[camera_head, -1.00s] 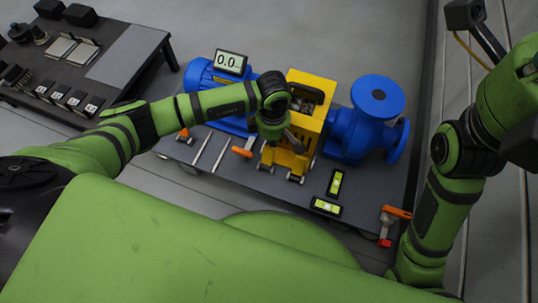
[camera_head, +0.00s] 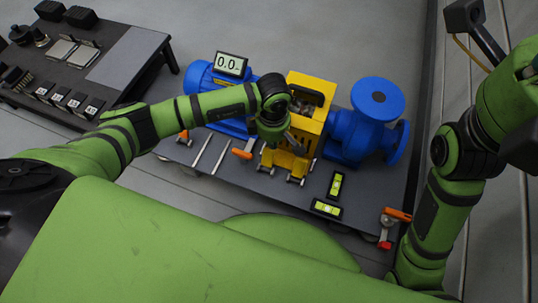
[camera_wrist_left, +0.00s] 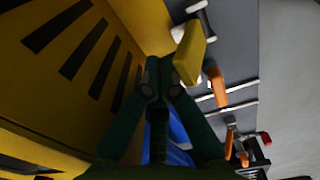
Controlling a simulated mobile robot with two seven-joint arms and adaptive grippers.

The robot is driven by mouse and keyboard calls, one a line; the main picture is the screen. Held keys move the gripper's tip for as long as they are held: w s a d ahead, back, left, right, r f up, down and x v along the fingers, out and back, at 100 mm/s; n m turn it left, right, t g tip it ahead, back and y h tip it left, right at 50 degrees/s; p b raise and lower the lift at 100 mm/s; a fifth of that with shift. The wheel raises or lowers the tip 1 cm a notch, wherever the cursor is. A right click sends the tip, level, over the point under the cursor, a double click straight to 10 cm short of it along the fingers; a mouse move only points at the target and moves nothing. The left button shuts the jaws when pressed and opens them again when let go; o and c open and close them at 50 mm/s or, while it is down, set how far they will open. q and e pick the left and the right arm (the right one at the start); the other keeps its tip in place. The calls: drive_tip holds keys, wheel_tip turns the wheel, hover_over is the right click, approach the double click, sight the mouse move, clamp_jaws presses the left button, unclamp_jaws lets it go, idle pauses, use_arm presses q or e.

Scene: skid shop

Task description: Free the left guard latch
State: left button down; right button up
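The yellow guard (camera_head: 312,88) stands between the blue motor and the blue pump. Small grey and yellow latch parts (camera_head: 298,174) sit at its near foot. My left gripper (camera_head: 296,143) is at the guard's near face, partly hidden by my wrist. In the left wrist view, the slotted yellow guard (camera_wrist_left: 75,75) fills the left side. My left fingertips (camera_wrist_left: 162,82) are drawn together, with nothing visible between them. A yellow latch tab (camera_wrist_left: 191,52) lies just right of the fingertips; I cannot tell whether they touch it. My right gripper is out of view.
The blue motor (camera_head: 200,78) and blue pump (camera_head: 362,130) flank the guard. A dark bench (camera_head: 125,52) stands at left.

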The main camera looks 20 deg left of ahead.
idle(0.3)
use_arm(q)
drive_tip(key=shift+s+p, duration=0.4)
drive_tip(key=shift+s, duration=0.25)
drive_tip(key=shift+s+a+p, duration=0.1)
drive_tip(key=shift+s+p, duration=0.3)
drive_tip(key=shift+s, duration=0.15)
